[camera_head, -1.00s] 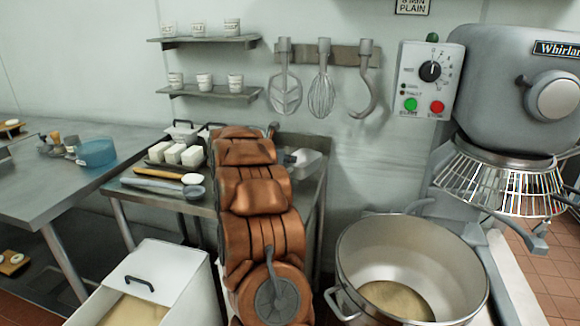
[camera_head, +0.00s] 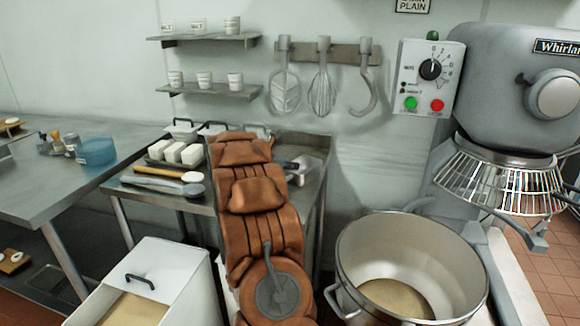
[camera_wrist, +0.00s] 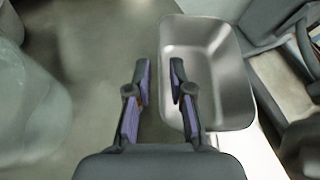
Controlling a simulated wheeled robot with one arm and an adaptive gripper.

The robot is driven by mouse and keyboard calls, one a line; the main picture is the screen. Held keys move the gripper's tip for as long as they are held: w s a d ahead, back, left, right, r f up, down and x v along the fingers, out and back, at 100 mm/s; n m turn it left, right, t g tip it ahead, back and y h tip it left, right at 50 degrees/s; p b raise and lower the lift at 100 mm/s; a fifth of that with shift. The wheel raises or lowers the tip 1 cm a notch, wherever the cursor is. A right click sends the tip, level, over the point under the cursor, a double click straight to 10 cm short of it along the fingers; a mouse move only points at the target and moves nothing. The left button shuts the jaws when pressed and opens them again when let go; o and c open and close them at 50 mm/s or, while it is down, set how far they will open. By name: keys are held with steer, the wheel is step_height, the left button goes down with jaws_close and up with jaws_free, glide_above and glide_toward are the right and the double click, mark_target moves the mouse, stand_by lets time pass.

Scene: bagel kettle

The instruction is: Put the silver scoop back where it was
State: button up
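A silver metal vessel with a rounded rectangular opening (camera_wrist: 222,85), which looks like the silver scoop, lies right of centre in the wrist view. In the head view a small part of it (camera_head: 304,172) shows just right of my arm, at the steel side table. My gripper (camera_wrist: 160,82) is open, with its two purple-padded fingers apart. The right finger overlaps the vessel's left part in the picture, and the left finger is over bare grey surface. I cannot tell whether either finger touches it. No handle can be made out.
The steel side table (camera_head: 181,200) holds white blocks (camera_head: 174,153) and lidded containers. A white bin (camera_head: 180,268) stands in front. A large mixer bowl (camera_head: 352,262) is at the right below the mixer (camera_head: 510,100). Mixing tools (camera_head: 322,90) hang on the wall.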

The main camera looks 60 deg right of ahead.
steer(key=shift+o, duration=0.5)
steer(key=shift+r, duration=0.1)
steer(key=b+v, duration=0.1)
steer(key=v, duration=1.1)
steer(key=shift+b, duration=0.4)
